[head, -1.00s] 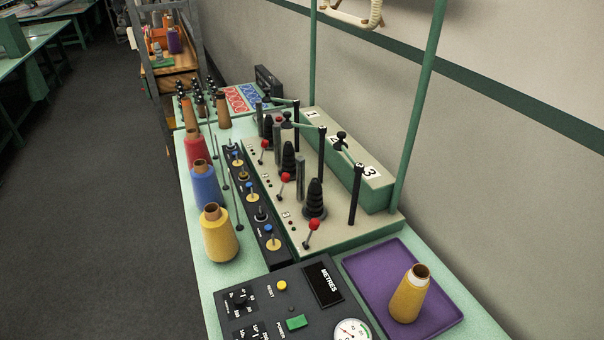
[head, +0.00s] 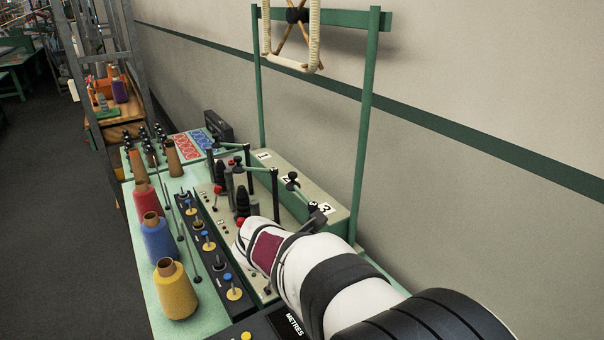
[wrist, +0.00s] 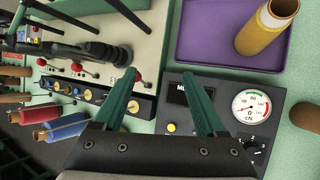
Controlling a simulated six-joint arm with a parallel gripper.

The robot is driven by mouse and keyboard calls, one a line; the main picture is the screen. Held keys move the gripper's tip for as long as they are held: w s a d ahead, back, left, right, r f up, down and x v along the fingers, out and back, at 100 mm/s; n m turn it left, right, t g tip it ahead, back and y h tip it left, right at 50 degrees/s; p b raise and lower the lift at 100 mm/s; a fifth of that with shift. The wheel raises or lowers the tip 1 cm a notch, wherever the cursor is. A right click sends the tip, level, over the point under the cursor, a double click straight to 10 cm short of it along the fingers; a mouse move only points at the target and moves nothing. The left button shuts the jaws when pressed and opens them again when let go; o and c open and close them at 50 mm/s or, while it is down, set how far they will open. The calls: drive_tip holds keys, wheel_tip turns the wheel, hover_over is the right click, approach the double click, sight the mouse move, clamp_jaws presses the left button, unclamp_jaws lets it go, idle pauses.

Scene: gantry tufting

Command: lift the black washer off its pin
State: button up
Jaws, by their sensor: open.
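A long black strip (head: 218,258) on the bench carries a row of upright pins with blue and yellow tops and discs. It also shows in the wrist view (wrist: 145,106), left of and partly behind my left finger. I cannot pick out the black washer for certain; the discs there are small and partly covered. My gripper (wrist: 159,76) is open and empty, its two green fingers well apart over the bench. In the head view my arm reaches in from the lower right and its fingers are hidden.
Yellow (head: 175,290), blue (head: 158,240) and red (head: 146,200) cones stand left of the strip. Black posts and red-knobbed levers rise from the cream base (wrist: 160,12).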

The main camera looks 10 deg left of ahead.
drive_tip(key=w+a+f+n+t+y, duration=0.1)
drive_tip(key=a+f+n+y, duration=0.1)
drive_tip(key=a+n, duration=0.55)
drive_tip(key=n+y, duration=0.2)
drive_tip(key=n, duration=0.4)
approach(219, 264)
drive_tip(key=shift+n, duration=0.25)
drive_tip(key=x, duration=0.8)
drive_tip(key=shift+a, duration=0.1)
clamp_jaws()
drive_tip(key=c, duration=0.7)
unclamp_jaws()
clamp_jaws()
wheel_tip(219, 264, up, 7)
drive_tip(key=shift+r, duration=0.25)
